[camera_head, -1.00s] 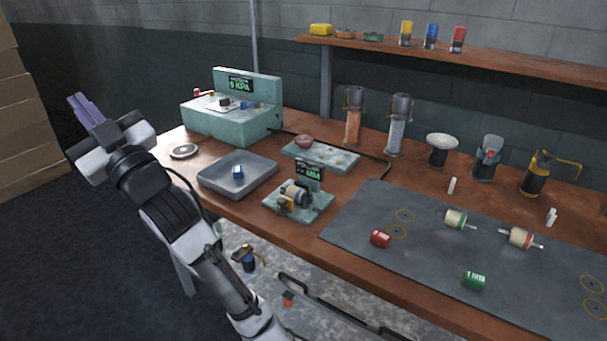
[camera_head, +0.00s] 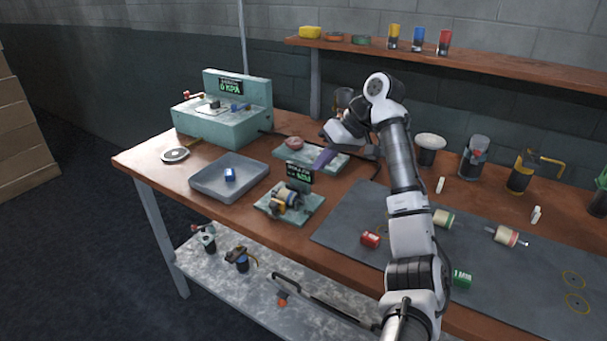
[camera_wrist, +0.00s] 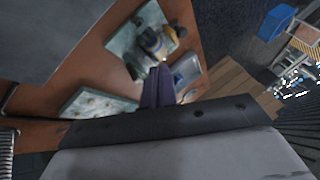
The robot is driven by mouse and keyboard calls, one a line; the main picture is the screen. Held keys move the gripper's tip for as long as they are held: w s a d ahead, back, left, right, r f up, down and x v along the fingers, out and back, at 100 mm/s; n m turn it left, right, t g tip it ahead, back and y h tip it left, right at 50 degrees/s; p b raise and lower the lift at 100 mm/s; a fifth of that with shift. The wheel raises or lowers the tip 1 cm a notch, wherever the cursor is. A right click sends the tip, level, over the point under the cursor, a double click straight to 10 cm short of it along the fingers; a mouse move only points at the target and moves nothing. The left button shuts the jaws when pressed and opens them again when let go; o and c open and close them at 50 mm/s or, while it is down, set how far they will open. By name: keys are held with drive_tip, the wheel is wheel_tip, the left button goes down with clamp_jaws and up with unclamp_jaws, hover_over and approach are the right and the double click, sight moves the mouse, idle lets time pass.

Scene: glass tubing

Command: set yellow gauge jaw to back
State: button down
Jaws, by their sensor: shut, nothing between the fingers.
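The gauge (camera_head: 290,202) stands on a teal base plate near the table's front edge, with a small dark display behind it. Its yellow jaw (camera_head: 279,207) is at the front left of the gauge in the head view; its exact setting is too small to tell. The gauge also shows in the wrist view (camera_wrist: 150,42), just beyond my fingers. My gripper (camera_head: 322,160) has purple fingers, shut and empty, and hangs above and to the right behind the gauge, apart from it. In the wrist view the shut fingers (camera_wrist: 158,85) point toward the gauge.
A grey tray (camera_head: 205,191) with a blue block lies left of the gauge. A second teal plate (camera_head: 335,163) lies behind it. A teal pressure box (camera_head: 215,125) stands at back left. A dark mat (camera_head: 340,225) with several cylinders spreads to the right.

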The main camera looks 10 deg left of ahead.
approach(278, 202)
drive_tip(key=w+f, duration=0.1)
drive_tip(key=f, duration=0.1)
drive_tip(key=w+f+p, duration=0.1)
drive_tip(key=f, duration=0.1)
drive_tip(key=shift+w, duration=0.35)
drive_tip(key=s+a, duration=0.1)
drive_tip(key=s+a+p, duration=0.1)
drive_tip(key=shift+a+f, duration=0.3)
drive_tip(key=shift+f, duration=0.05)
drive_tip(key=shift+s+a+f, duration=0.15)
drive_tip(key=shift+s+a, duration=0.15)
drive_tip(key=shift+s, duration=0.05)
drive_tip(key=shift+a, duration=0.15)
